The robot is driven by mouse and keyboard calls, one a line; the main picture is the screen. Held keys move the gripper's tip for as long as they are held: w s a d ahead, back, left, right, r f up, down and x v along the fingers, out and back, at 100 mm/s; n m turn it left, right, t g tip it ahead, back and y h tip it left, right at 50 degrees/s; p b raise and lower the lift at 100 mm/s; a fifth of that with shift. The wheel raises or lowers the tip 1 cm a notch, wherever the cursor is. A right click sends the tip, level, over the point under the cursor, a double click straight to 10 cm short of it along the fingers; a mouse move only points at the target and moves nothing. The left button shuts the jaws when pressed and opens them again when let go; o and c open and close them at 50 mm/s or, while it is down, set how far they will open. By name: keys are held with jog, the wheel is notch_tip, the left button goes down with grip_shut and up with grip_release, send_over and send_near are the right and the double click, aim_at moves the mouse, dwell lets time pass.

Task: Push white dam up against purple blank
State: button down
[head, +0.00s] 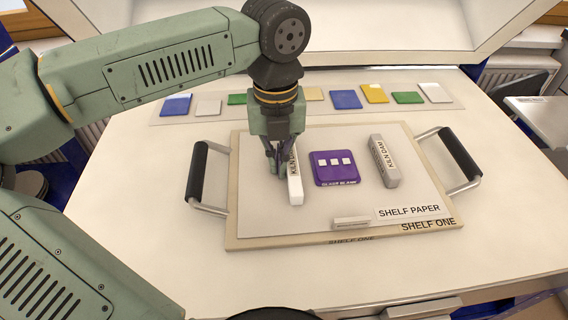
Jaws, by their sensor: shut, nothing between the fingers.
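The purple blank (335,177) lies flat on the shelf paper near the middle of the board, with several small white squares on top. The white dam (296,190) stands to its left, a narrow bar running front to back, with a visible gap between it and the blank. My gripper (279,172) is shut and low at the left side of the white dam, seeming close to or touching it. It partly covers the dam's far left part. Whether it touches cannot be told for sure.
A grey kiln dam (384,163) stands right of the blank. A small pale bar (351,223) lies near the front of the shelf paper (270,222). The board (300,241) has black handles at left (197,172) and right (459,155). Colored samples line a strip (290,112) behind.

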jog(key=shift+d+b, duration=0.4)
jog(key=shift+d, duration=0.9)
dwell(0.9)
jog(key=shift+a, duration=0.2)
jog(key=shift+a, duration=0.45)
jog(key=shift+r, duration=0.1)
notch_tip(320, 180, up, 9)
jog(key=p, duration=0.5)
dwell(0.3)
dwell(0.6)
